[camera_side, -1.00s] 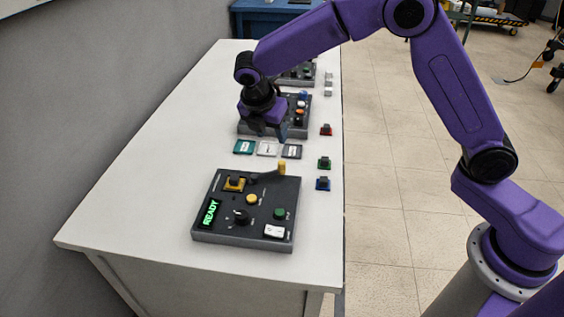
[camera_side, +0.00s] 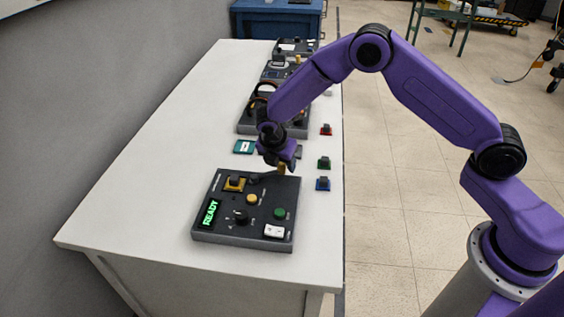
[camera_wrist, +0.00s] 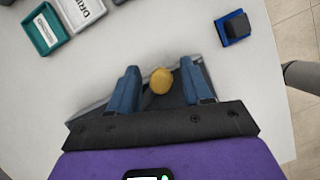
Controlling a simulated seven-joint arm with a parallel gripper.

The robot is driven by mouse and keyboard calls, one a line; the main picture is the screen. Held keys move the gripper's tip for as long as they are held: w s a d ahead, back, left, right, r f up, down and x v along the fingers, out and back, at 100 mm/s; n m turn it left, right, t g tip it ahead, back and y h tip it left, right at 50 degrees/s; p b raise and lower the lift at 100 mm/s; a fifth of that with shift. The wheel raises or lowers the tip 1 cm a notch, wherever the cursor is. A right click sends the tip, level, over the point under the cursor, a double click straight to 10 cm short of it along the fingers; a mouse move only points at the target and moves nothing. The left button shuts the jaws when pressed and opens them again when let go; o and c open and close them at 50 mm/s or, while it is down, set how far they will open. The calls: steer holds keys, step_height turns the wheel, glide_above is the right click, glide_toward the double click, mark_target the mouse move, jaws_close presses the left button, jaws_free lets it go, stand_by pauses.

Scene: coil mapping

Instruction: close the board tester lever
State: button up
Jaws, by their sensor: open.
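The board tester (camera_side: 246,222) is the dark grey box at the front of the table, with a lit green READY display (camera_side: 210,213). Its lever ends in a yellow knob (camera_side: 282,169), at the box's far right edge. My gripper (camera_side: 283,163) is right above and around the lever knob. In the wrist view the yellow knob (camera_wrist: 161,80) shows between the two blue fingers of my gripper (camera_wrist: 161,83), which is open. A gap shows on each side of the knob. The lever's shaft is mostly hidden in both views.
A teal tray (camera_side: 244,147) lies behind the tester; neighbouring trays are partly hidden by my gripper. Red (camera_side: 326,129), green (camera_side: 324,163) and blue (camera_side: 323,184) parts stand along the right table edge. More dark devices (camera_side: 248,124) stand farther back. The table left of the tester is clear.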

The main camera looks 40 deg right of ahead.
mark_target(284, 195)
steer(key=shift+f, duration=0.1)
jaws_close()
steer(key=shift+s, duration=0.15)
steer(key=m, duration=0.1)
steer(key=s+m+g, duration=0.1)
steer(key=shift+s+a+m, duration=0.25)
steer(key=shift+a+m, duration=0.05)
steer(key=shift+a, duration=0.1)
steer(key=s+m, duration=0.1)
steer(key=m, duration=0.1)
steer(key=s+a+m+g, duration=0.1)
steer(key=shift+a+m+g+h, duration=0.3)
steer(key=shift+m, duration=0.1)
steer(key=a+m, duration=0.1)
steer(key=s+m+g, duration=0.1)
steer(key=m, duration=0.1)
steer(key=shift+s+a, duration=0.1)
steer(key=shift+a, duration=0.3)
steer(key=shift+s+a+m+g, duration=0.3)
steer(key=shift+a+m+g, duration=0.3)
steer(key=shift+m, duration=0.5)
steer(key=shift+a, duration=0.15)
